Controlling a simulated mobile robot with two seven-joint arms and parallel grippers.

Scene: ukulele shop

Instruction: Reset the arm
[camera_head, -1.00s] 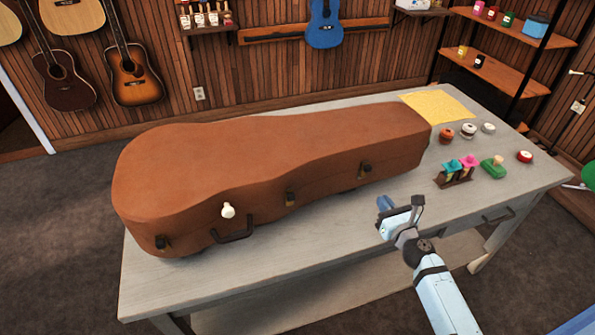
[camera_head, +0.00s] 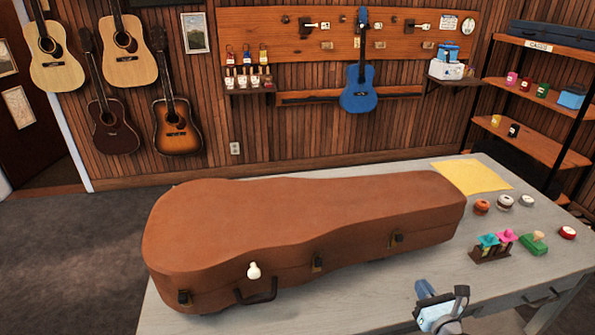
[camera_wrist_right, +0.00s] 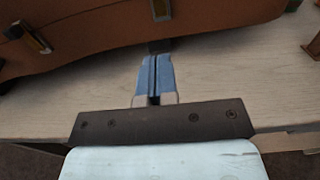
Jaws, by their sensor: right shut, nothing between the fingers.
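My right gripper (camera_head: 424,291) is at the lower edge of the head view, over the front of the table and in front of the closed brown guitar case (camera_head: 300,215). In the right wrist view its blue fingers (camera_wrist_right: 153,75) are together with nothing between them. The case also shows along the top of the wrist view (camera_wrist_right: 110,35), apart from the palm; the fingertips point toward its latched front side. My left gripper is not in view.
The grey table (camera_head: 380,290) holds a yellow cloth (camera_head: 470,177), a rack with pink and teal items (camera_head: 492,247), a green block (camera_head: 533,243) and several small round tins. A white knob (camera_head: 253,271) shows on the case's front. Guitars hang on the wall behind.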

